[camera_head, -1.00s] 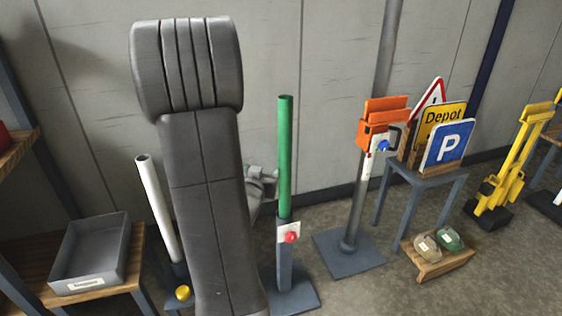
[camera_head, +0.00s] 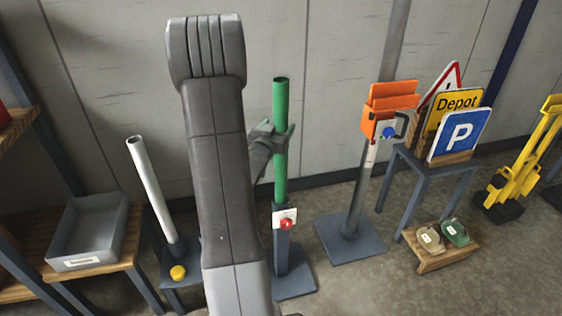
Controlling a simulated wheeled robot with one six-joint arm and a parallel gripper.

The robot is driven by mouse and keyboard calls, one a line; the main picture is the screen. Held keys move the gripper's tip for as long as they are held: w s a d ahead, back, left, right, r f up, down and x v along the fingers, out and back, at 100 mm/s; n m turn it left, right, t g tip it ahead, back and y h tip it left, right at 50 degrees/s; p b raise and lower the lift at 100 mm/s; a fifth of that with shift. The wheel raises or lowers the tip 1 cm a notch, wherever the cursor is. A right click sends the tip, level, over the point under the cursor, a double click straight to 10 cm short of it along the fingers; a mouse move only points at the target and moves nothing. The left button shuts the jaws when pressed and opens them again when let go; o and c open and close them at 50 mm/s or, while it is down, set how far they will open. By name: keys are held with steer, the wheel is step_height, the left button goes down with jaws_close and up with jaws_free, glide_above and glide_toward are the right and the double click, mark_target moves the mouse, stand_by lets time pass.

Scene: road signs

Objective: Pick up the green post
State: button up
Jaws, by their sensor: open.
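The green post (camera_head: 281,105) stands upright in a grey stand (camera_head: 294,284) with a red button on a white plate (camera_head: 285,221). My gripper (camera_head: 284,133) is at the post's mid-height, with its open fingers around or just behind the green tube. I cannot tell whether the fingers touch it. My own arm hides part of the area left of the post and part of the gripper's wrist.
A white post (camera_head: 152,190) stands at left in a stand with a yellow button (camera_head: 178,273). A grey tray (camera_head: 90,232) sits on a wooden table. At right are an orange box (camera_head: 388,110) on a pole and a sign rack with a parking sign (camera_head: 459,136).

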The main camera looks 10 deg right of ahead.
steer(key=x, duration=0.5)
steer(key=shift+f+p, duration=0.1)
steer(key=shift+p, duration=0.25)
jaws_close()
